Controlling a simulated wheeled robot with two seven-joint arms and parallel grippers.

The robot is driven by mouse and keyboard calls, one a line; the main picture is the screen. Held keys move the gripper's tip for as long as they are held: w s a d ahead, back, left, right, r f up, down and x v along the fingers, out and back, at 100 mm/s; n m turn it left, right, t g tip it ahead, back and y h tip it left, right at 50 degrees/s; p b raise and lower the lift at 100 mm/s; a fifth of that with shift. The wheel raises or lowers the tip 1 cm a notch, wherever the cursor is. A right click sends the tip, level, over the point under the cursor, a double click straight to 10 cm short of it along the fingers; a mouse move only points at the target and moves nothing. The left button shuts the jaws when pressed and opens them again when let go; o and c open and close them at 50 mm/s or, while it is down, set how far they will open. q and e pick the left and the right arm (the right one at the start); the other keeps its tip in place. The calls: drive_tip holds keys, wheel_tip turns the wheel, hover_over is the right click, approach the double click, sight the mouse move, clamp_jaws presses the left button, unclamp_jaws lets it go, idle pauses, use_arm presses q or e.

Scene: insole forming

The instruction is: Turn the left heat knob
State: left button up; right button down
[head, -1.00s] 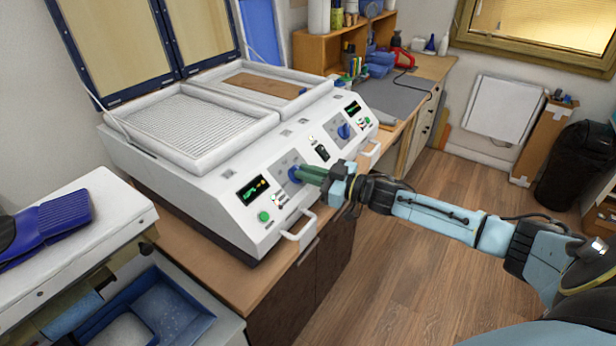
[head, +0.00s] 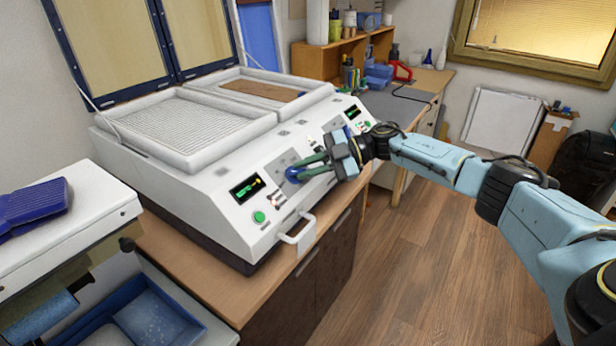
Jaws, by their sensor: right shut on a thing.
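The left heat knob (head: 292,175) is a blue round knob on the sloped front panel of the white forming machine (head: 205,190). My right gripper (head: 303,170) reaches in from the right with its green fingers at the knob. It is shut on the knob, and the fingers hide part of it. A small display (head: 246,187) and a green button (head: 259,216) sit to the left of the knob. The right part of the panel, with another display (head: 352,112), is partly hidden behind my right gripper. My left gripper is not in view.
A white handle (head: 298,238) sticks out of the machine's front below the knob. The machine stands on a wooden-topped cabinet (head: 215,285). A white unit with a dark blue piece (head: 35,203) stands at the left. Open wooden floor (head: 400,270) lies at the right.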

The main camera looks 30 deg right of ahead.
drive_tip(key=n+g+b, duration=0.1)
drive_tip(key=n+g+h, duration=0.1)
drive_tip(key=n, duration=0.1)
drive_tip(key=n+g+b, duration=0.1)
drive_tip(key=n+g, duration=0.1)
drive_tip(key=shift+w+r+h+b, duration=0.2)
drive_tip(key=shift+w+h+b, duration=0.05)
drive_tip(key=shift+h+b, duration=0.1)
drive_tip(key=shift+n, duration=0.3)
drive_tip(key=c, duration=1.4)
unclamp_jaws()
drive_tip(key=shift+a, duration=0.1)
drive_tip(key=shift+c, duration=0.2)
